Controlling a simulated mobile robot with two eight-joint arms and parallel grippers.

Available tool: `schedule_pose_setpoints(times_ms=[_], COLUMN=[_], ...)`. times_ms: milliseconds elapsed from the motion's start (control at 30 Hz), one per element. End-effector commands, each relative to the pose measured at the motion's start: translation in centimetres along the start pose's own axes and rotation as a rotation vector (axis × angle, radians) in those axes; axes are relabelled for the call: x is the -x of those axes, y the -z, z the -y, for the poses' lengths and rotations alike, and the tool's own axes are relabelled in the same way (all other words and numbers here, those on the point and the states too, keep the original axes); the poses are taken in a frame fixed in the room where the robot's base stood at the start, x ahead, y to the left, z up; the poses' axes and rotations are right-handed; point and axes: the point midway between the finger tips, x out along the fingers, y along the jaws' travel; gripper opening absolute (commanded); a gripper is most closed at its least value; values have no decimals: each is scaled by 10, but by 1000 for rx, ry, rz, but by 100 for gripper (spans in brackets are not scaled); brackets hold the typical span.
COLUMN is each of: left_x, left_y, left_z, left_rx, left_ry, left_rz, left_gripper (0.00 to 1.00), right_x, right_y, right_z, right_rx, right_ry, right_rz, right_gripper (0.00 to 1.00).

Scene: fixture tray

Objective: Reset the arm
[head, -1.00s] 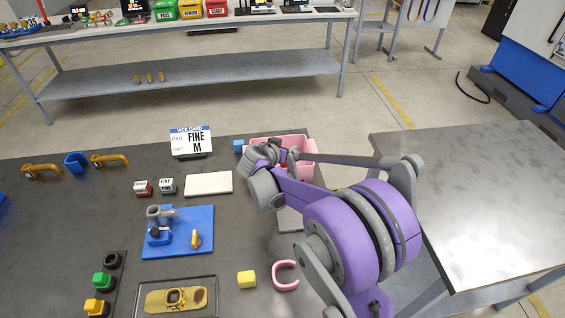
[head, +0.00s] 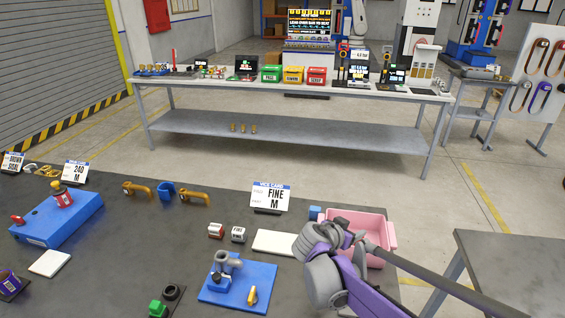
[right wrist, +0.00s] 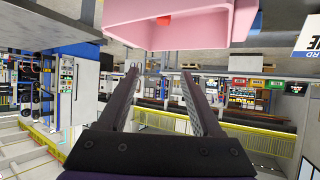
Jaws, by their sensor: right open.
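My right arm comes in from the lower right in the head view, and its wrist (head: 335,250) is in front of the pink bin (head: 384,228). In the right wrist view my right gripper (right wrist: 160,82) is open, with its two dark fingers apart and nothing between them. The pink bin (right wrist: 200,32) shows above the fingers there, with a small red thing inside it. My left gripper is not in the head view.
A blue fixture (head: 238,285) stands on the dark table (head: 120,235). A white pad (head: 275,243), a FINE M card (head: 269,196) and orange handles (head: 195,197) lie around it. A blue block (head: 315,212) is beside the bin. A second table (head: 510,262) is at right.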

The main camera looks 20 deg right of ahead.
Motion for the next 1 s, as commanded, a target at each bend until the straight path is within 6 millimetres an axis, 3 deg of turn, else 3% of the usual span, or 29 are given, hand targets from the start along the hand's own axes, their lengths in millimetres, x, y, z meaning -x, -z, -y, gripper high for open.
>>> schedule_pose_setpoints(times_ms=[133,233,500,700,833,1000], left_x=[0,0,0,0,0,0], left_y=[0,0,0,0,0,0], left_z=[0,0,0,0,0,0], left_rx=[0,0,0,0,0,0], left_ry=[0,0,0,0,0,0], left_rz=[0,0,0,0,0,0], left_gripper=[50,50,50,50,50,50], right_x=[6,23,105,162,185,197], right_y=[-5,-20,-105,-168,-193,-205], right_z=[-4,-14,-57,-79,-86,-89], right_rx=[23,90,417,622,699,738], right_ry=[9,38,286,541,662,728], right_rz=[24,90,362,472,493,496], right_gripper=[66,66,66,66,66,66])
